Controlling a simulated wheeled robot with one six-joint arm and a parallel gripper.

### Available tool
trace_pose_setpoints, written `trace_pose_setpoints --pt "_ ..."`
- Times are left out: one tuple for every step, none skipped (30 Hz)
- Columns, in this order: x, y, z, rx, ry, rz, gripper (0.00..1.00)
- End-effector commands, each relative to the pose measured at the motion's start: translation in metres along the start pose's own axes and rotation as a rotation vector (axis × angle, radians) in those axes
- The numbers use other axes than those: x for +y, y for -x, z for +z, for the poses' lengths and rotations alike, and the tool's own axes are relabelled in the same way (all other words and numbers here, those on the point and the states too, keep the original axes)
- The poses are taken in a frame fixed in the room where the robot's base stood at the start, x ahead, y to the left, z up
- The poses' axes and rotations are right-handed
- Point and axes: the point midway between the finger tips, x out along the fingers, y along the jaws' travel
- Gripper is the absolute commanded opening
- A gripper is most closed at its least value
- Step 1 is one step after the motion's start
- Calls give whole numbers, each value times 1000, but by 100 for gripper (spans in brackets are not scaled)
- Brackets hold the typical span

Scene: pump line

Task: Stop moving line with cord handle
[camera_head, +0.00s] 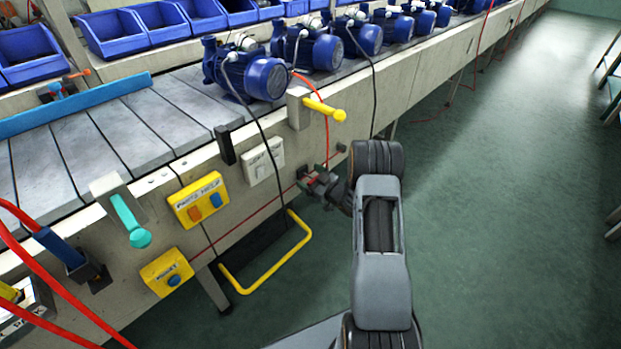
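A thin red cord (250,215) runs along the side of the line, slanting up from beside the lower yellow box to the area of my gripper. My gripper (311,181) is at the line's side, right at the cord. A small red part shows between or just behind its dark fingers; I cannot tell whether they grip it. The conveyor (108,140) of grey slats carries a row of blue pumps (247,75). Whether the belt is moving cannot be told from one frame.
Yellow box with orange and blue buttons (199,201), lower yellow box with blue button (167,272), teal lever (130,222), yellow lever (325,109), white switch box (263,161) and yellow bar loop (268,277) are on the side. Green floor (500,200) at right is clear.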

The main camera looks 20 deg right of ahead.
Motion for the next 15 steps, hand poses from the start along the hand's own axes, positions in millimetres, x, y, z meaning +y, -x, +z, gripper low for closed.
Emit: trace_pose_setpoints --pt "0 0 0 0 0 1 81" --pt "0 0 0 0 0 1 78" --pt "0 0 0 0 0 1 74" --pt "0 0 0 0 0 1 71" --pt "0 0 0 0 0 1 68" --pt "0 0 0 0 0 1 65" --pt "0 0 0 0 0 1 62" --pt "0 0 0 0 0 1 59" --pt "0 0 0 0 0 1 55" --pt "0 0 0 0 0 1 52" --pt "0 0 0 0 0 1 49" --pt "0 0 0 0 0 1 45" --pt "0 0 0 0 0 1 43" --pt "0 0 0 0 0 1 42" --pt "1 1 0 0 0 2 42"
